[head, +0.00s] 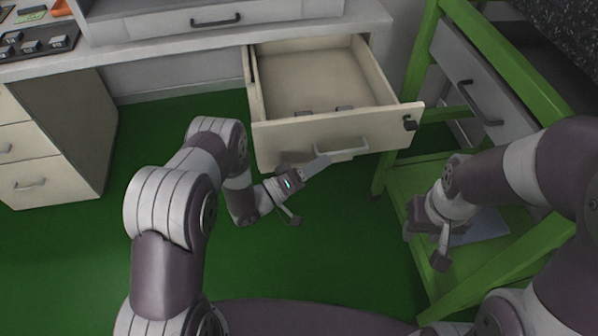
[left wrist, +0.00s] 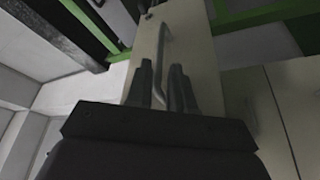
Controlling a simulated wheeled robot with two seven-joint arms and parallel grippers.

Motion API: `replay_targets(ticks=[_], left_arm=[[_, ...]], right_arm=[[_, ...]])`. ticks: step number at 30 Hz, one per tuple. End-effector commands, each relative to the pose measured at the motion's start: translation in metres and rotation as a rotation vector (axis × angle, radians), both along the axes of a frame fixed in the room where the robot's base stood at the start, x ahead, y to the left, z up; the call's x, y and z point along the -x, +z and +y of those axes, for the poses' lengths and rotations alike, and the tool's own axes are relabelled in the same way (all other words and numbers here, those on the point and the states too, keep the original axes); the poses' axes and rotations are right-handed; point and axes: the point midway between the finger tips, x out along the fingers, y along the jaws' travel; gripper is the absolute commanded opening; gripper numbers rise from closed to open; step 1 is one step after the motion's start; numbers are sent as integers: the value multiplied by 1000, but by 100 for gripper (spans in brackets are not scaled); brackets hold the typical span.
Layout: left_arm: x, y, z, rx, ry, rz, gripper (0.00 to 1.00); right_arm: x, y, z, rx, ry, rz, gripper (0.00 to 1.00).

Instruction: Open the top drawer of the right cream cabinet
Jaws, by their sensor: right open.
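The right cream cabinet's top drawer (head: 290,138) is pulled far out in the head view, and its inside shows. My left gripper (head: 320,163) is at the drawer's pale bar handle (head: 345,150). In the left wrist view the handle (left wrist: 164,55) runs between the two fingers of my left gripper (left wrist: 160,88), which are close on either side of it. The drawer front (left wrist: 200,50) lies behind the handle there. My right gripper (head: 432,245) is open and empty, low at the right, in front of the green frame. The cabinet's lower part is mostly hidden.
A green frame (head: 432,60) with a grey drawer (head: 480,85) stands close at the right of the open drawer. Another cream cabinet (head: 60,150) stands at the left. A desk top (head: 130,55) runs above. Green floor (head: 75,250) is clear at lower left.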

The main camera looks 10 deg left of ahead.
Motion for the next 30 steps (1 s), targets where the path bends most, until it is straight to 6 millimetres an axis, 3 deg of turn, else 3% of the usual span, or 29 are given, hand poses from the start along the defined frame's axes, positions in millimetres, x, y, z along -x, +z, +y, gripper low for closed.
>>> replay_targets(ticks=[6, 12, 30], left_arm=[[25, -8, 35, 1, 5, 2, 22], [40, -15, 54, -1, 2, 1, 22], [42, -17, 55, -18, 4, -12, 22]], right_arm=[[0, 9, 0, 0, 0, 0, 43], [0, 11, 0, 0, 0, 0, 43], [0, 11, 0, 0, 0, 0, 43]])
